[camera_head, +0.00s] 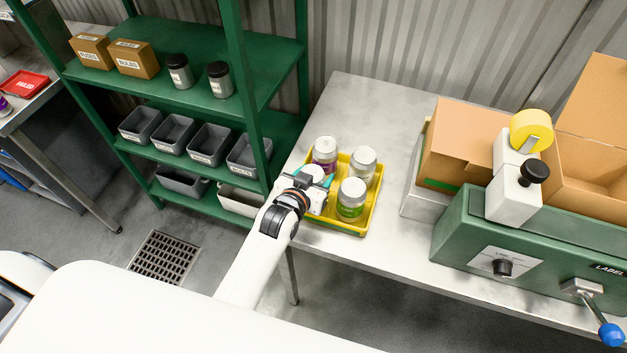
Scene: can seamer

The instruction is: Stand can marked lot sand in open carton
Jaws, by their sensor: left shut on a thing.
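A yellow tray (372,212) on the metal table holds several silver-topped cans. One can has a purple band (325,151), one has a green band (351,198), and one has a pale label (362,164). My left gripper (318,186) is at the tray's left side, shut on a can with a teal band (314,171), which it mostly hides. I cannot read the lot marks on the cans. An open carton (597,172) with a raised flap stands at the far right, partly hidden behind the green machine. My right gripper is not in view.
A green shelf (270,75) rises at the left. The table between tray and cartons is clear.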

